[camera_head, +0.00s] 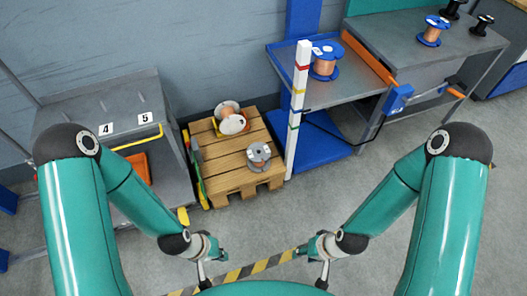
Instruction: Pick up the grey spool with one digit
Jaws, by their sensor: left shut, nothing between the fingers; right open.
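A grey spool (258,151) with copper-coloured winding stands on the wooden pallet (208,153), near its front right part. Marks on its top flange are too small to read. A white spool (231,124) with copper winding lies tilted on the pallet behind it. My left gripper (205,283) is low at the bottom of the view, shut and empty. My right gripper (322,284) is open and empty, also at the bottom. Both are apart from the grey spool, nearer to me than the pallet.
A white post with coloured bands (297,110) stands right of the pallet. A blue spool (324,62) sits on a grey table behind it; another blue spool (433,31) is further right. A grey bench (95,105) labelled 4 and 5 is left. Striped floor tape (262,266) crosses the front.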

